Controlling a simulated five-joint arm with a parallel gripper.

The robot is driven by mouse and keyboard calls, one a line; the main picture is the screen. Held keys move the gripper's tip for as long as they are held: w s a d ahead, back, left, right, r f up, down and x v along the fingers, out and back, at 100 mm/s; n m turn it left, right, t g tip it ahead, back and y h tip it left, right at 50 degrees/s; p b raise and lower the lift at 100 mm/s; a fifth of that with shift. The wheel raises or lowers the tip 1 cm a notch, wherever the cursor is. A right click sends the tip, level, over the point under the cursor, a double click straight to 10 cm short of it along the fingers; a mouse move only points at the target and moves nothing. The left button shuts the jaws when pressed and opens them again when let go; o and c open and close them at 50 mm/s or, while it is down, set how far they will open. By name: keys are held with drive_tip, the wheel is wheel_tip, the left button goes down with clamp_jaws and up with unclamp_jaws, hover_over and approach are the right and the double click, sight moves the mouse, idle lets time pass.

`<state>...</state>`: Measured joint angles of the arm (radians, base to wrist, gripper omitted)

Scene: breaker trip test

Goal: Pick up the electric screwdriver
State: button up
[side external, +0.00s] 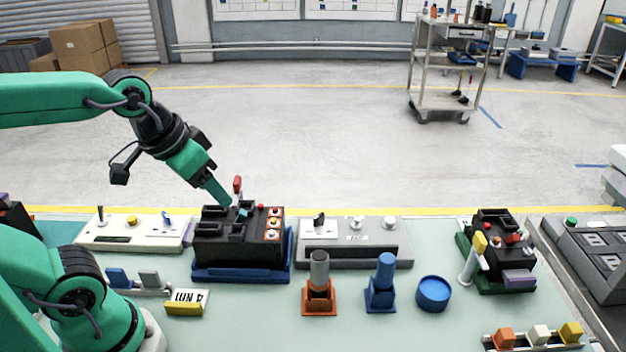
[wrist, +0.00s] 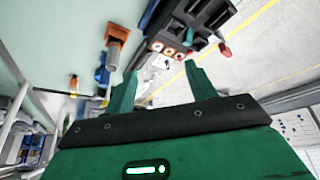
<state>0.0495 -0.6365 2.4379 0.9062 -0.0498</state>
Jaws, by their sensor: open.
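A grey cylindrical tool (side external: 319,268) stands upright in an orange holder (side external: 319,298). A blue cylindrical tool (side external: 386,268) stands upright in a blue holder (side external: 380,298) to its right. I cannot tell for sure which one is the electric screwdriver. My gripper (side external: 228,203) is tilted down over the black breaker block (side external: 235,250), left of and above both tools. In the wrist view its two fingers (wrist: 162,88) are apart with nothing held between them. The orange holder also shows in the wrist view (wrist: 117,36), above the left finger.
A red-tipped lever (side external: 238,184) rises beside my gripper at the breaker block. A grey switch panel (side external: 355,255) sits behind the tools. A blue round container (side external: 433,292) stands right of them. A second black block (side external: 497,250) is farther right. The bench front is partly clear.

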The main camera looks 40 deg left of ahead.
sight(321, 256)
drive_tip(key=w+d+f+g, duration=0.1)
drive_tip(key=w+d+f, duration=0.2)
drive_tip(key=w+d, duration=0.1)
drive_tip(key=w+d+f+g, duration=0.2)
drive_tip(key=w+d+f, duration=0.1)
drive_tip(key=d, duration=0.3)
drive_tip(key=w+d+f+g, duration=0.2)
drive_tip(key=w+d+f, duration=0.2)
drive_tip(key=shift+w+d+f, duration=0.3)
drive_tip(key=shift+w+d, duration=0.05)
drive_tip(key=shift+d, duration=0.05)
drive_tip(key=shift+f, duration=0.15)
drive_tip(key=shift+f, duration=1.2)
drive_tip(key=shift+f, duration=0.1)
drive_tip(key=shift+s+f, duration=0.15)
drive_tip(key=shift+f, duration=2.35)
drive_tip(key=c, duration=1.1)
